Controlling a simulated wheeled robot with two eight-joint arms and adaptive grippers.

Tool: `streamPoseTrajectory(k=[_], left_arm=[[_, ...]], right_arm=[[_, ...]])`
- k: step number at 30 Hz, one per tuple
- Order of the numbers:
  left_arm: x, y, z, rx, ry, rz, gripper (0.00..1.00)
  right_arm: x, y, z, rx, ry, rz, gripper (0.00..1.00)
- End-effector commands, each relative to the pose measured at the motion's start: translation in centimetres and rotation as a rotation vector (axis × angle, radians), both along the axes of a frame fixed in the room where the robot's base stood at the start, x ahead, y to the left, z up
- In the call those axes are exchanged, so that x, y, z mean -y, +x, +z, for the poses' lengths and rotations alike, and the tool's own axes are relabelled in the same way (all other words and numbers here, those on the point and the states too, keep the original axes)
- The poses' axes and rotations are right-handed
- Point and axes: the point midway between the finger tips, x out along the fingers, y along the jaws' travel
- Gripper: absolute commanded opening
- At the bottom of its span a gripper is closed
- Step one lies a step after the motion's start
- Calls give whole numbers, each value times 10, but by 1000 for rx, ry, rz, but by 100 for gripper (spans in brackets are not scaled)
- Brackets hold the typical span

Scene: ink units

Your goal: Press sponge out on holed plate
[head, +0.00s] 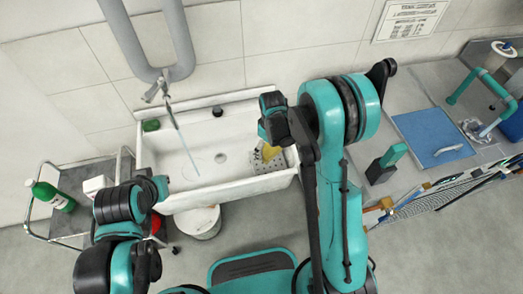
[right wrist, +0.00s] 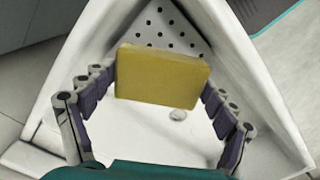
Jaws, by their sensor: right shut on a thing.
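A yellow sponge (right wrist: 162,76) is held between the fingers of my right gripper (right wrist: 160,95) in the right wrist view. In the head view the sponge (head: 270,152) shows just below my right gripper (head: 268,140), over the right part of the white sink. The holed plate (right wrist: 160,27) is a white surface with dark holes behind the sponge; it also shows in the head view (head: 278,162). The sponge hides part of it, and I cannot tell whether they touch. My left gripper (head: 158,186) is near the sink's left front corner; its fingers are unclear.
The white sink (head: 207,148) has a drain and a tap pipe with a stream above it. A bucket (head: 200,222) stands below. A cart with a green bottle (head: 52,195) is at left, and a worktop with a blue mat (head: 432,137) at right.

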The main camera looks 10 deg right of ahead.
Motion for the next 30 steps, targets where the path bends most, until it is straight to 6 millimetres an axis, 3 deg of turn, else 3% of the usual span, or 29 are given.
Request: streamPoseTrajectory(k=[18,30], left_arm=[[0,0,-34,0,0,0,0],[0,0,-35,0,0,0,0]], right_arm=[[0,0,-55,1,1,0,62],[0,0,-59,1,1,0,62]])
